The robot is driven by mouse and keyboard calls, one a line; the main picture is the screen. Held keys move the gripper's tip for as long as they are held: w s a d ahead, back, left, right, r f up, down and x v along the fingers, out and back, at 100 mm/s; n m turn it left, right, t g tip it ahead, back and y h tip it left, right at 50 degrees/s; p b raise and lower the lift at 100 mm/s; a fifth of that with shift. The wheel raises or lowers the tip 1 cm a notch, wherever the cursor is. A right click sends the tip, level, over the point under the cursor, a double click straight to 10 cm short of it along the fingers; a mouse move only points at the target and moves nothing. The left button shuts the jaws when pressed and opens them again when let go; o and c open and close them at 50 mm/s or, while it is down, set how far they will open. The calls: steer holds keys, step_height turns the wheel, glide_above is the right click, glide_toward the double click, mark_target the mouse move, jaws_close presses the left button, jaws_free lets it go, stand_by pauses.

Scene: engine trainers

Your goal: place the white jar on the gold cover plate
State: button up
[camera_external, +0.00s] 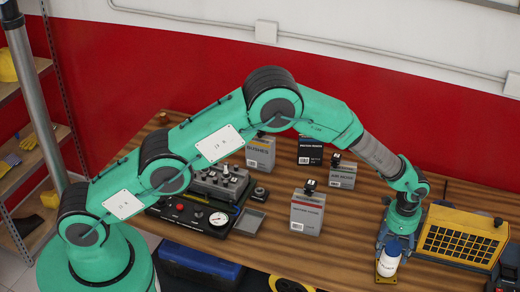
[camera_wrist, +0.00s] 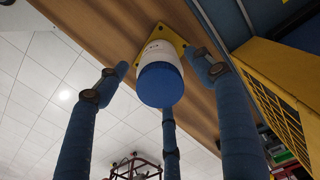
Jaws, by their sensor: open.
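The white jar (camera_external: 388,268) stands upright at the table's front right, on the gold cover plate (camera_external: 385,280). In the wrist view the jar (camera_wrist: 161,53) shows its white body and blue lid, with corners of the gold plate (camera_wrist: 180,42) around its base. My gripper (camera_external: 393,245) is directly above the jar. Its three blue fingers are open and spread around the jar's lid (camera_wrist: 160,84), with visible gaps. The gripper hides part of the jar's top in the external view.
A yellow slotted unit (camera_external: 462,240) stands close to the right of my gripper. Several labelled boxes (camera_external: 307,212) and a control panel with a gauge (camera_external: 205,213) are to the left. The wooden table (camera_external: 320,262) is clear between the boxes and the jar.

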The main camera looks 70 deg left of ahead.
steer(key=shift+r, duration=2.9)
